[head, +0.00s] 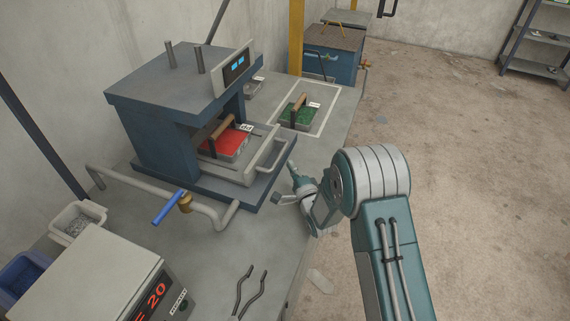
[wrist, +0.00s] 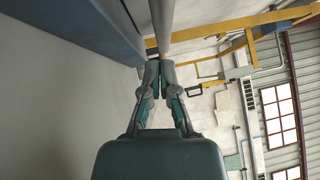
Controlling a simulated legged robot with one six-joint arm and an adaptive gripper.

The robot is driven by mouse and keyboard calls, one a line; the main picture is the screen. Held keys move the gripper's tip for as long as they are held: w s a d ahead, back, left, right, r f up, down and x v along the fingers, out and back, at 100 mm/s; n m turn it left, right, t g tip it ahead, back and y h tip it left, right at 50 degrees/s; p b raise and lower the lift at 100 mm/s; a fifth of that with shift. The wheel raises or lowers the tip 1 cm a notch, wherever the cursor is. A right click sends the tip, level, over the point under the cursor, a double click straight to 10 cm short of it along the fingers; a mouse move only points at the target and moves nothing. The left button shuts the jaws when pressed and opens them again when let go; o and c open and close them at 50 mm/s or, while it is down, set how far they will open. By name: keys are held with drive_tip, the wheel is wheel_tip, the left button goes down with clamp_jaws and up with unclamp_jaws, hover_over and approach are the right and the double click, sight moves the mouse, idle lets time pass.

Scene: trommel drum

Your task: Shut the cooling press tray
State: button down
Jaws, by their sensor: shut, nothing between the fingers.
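The cooling press (head: 170,90) is a blue frame with a grey top and a small display. Its grey tray (head: 232,172) sticks out of the front opening, with a red mould with a wooden bar (head: 238,143) on it. The tray's pale bar handle (head: 268,154) faces my arm. My gripper (head: 292,168) is shut and empty just to the right of the handle. In the wrist view the closed fingertips (wrist: 162,67) are at the lower end of a grey bar (wrist: 161,20); I cannot tell whether they touch it.
A green mould (head: 296,113) sits in a white outline on the bench behind the tray. A pipe with a blue valve lever (head: 169,207) runs along the press's near side. Tongs (head: 250,292) and a grey box with red digits (head: 90,280) are nearer. Open floor lies right.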

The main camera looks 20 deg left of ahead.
sight(268, 149)
drive_tip(key=shift+w+a+r, duration=0.1)
drive_tip(key=shift+a+r, duration=0.25)
drive_tip(key=shift+a, duration=0.2)
drive_tip(key=shift+a, duration=0.15)
drive_tip(key=shift+w+a, duration=0.15)
drive_tip(key=shift+a, duration=2.15)
